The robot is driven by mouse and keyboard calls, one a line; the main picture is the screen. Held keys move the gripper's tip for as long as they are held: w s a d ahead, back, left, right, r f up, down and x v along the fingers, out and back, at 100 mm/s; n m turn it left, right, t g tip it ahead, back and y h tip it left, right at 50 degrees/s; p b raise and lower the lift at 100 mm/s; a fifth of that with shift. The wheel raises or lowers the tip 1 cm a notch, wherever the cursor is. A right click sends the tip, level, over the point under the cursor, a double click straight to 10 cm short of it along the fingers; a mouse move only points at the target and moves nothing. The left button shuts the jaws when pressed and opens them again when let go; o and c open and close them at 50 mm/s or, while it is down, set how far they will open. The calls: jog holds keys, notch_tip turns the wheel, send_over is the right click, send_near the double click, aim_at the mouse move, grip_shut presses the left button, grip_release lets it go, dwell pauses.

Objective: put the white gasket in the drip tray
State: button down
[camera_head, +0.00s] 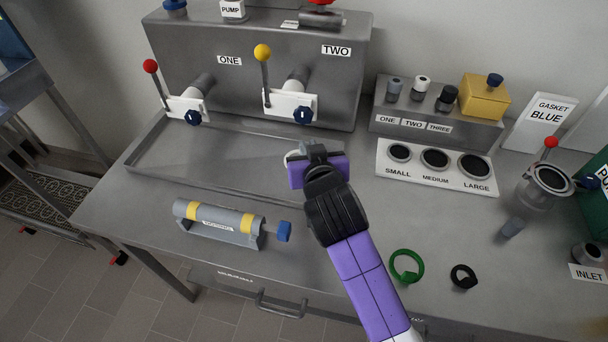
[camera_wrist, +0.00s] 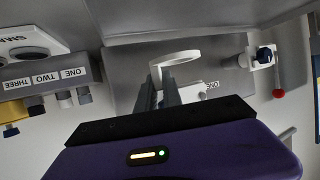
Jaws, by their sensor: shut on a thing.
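The white gasket (camera_wrist: 175,57) is a white ring held between the fingertips of my gripper (camera_wrist: 168,88) in the wrist view. In the head view only a bit of the gasket (camera_head: 291,157) shows past my gripper (camera_head: 308,152), which hides the rest. The drip tray (camera_head: 200,157) is a shallow grey metal tray on the bench, in front of the grey housing with levers. My gripper is at the tray's right part, seen over it; I cannot tell its exact height. No gasket shows in the tray.
A grey cylinder with yellow bands (camera_head: 220,222) lies in front of the tray. A green ring (camera_head: 406,266) and a black ring (camera_head: 463,276) lie at the right front. The yellow-knobbed lever (camera_head: 264,75) rises behind my gripper. The size board (camera_head: 435,167) stands right.

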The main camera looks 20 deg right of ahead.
notch_tip(320, 180, down, 10)
jog(key=shift+f, duration=0.2)
jog(key=shift+f, duration=0.1)
dwell(0.3)
jog(key=c, duration=1.5)
grip_release()
jog(key=shift+r, duration=0.2)
jog(key=b+v, duration=0.1)
jog(key=v, duration=1)
jog(key=shift+s+f, duration=0.1)
jog(key=shift+s+a, duration=0.1)
jog(key=shift+s, duration=0.3)
jog(key=shift+r, duration=0.25)
